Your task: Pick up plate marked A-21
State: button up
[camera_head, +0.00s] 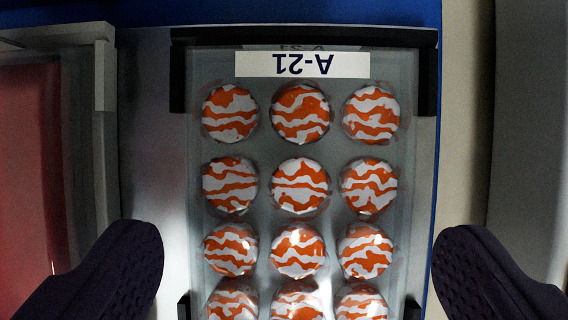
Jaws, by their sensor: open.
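The plate marked A-21 (340,148) lies below me in the camera_head view, right of centre. Its white label (302,65) reads A-21 upside down at the far end. The plate is clear and shows several round wells with orange and white wavy patterns. Its near end runs out of the bottom of the picture. My gripper (296,262) is open, with one dark finger on the left of the plate and one on the right. Both fingers appear apart from the plate; their height above it is hard to tell.
Black corner brackets (427,82) frame the plate on a light grey holder (150,150). A blue surface (280,12) runs behind it. At left is a red panel inside a grey frame (105,75). A grey block (530,120) stands at right.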

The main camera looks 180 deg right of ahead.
jog(key=shift+x, duration=0.9)
jog(key=shift+r, duration=0.1)
jog(key=c, duration=0.7)
jog(key=shift+r, duration=0.2)
jog(key=shift+c, duration=0.2)
notch_tip(320, 180, up, 28)
jog(key=p, duration=1.1)
jog(key=shift+f, duration=0.15)
jog(key=shift+r+p, duration=1.2)
jog(key=shift+r, duration=0.3)
